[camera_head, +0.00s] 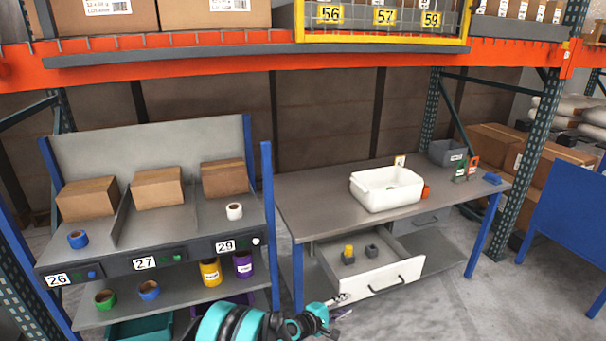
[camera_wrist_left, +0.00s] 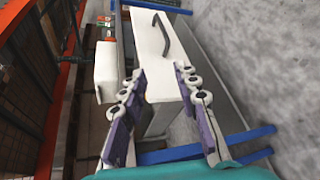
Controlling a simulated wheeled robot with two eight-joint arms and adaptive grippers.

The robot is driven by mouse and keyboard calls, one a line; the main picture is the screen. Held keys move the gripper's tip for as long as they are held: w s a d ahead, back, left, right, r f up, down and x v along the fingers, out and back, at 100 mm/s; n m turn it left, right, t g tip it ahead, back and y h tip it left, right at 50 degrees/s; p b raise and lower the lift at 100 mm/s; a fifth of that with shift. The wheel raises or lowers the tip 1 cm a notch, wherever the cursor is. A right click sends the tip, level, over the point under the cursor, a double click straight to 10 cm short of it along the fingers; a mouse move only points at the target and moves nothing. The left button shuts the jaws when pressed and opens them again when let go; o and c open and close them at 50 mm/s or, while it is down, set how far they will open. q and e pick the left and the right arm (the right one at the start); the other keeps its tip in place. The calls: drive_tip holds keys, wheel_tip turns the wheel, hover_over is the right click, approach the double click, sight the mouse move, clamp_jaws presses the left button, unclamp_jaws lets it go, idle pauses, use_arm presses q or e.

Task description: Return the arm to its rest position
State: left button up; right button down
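My left arm comes in at the bottom of the head view, with its gripper (camera_head: 338,300) low in front of the open white drawer (camera_head: 384,284). In the left wrist view the gripper (camera_wrist_left: 160,72) has its two fingers apart with nothing held between them. The drawer front (camera_wrist_left: 168,62) with its dark handle shows beyond the fingers. The gripper appears apart from the drawer, though the exact gap is hard to tell. My right gripper is in neither view.
The drawer hangs under a grey table (camera_head: 310,205) and holds a yellow-topped piece (camera_head: 349,254) and a grey piece (camera_head: 371,251). A white bin (camera_head: 386,200) stands on the table. A shelf rack (camera_head: 100,262) with boxes and tape rolls is left.

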use_arm(q)
drive_tip(key=s+a+r+m+g+y, duration=0.1)
drive_tip(key=s+a+r+m+y, duration=0.15)
drive_tip(key=s+a+r, duration=0.4)
drive_tip(key=s+a+r+m+y, duration=0.2)
drive_tip(key=s+a+r+m, duration=0.2)
drive_tip(key=a+r, duration=0.5)
drive_tip(key=s+a+m+y, duration=0.3)
drive_tip(key=s+a, duration=0.4)
drive_tip(key=s, duration=0.4)
drive_tip(key=s+a+r+m+g+y, duration=0.1)
drive_tip(key=s+a+m+y, duration=0.2)
drive_tip(key=s+a, duration=0.5)
drive_tip(key=s, duration=0.3)
drive_tip(key=shift+s+a+r+g, duration=0.2)
drive_tip(key=shift+s+r+g, duration=0.1)
drive_tip(key=shift+s, duration=0.1)
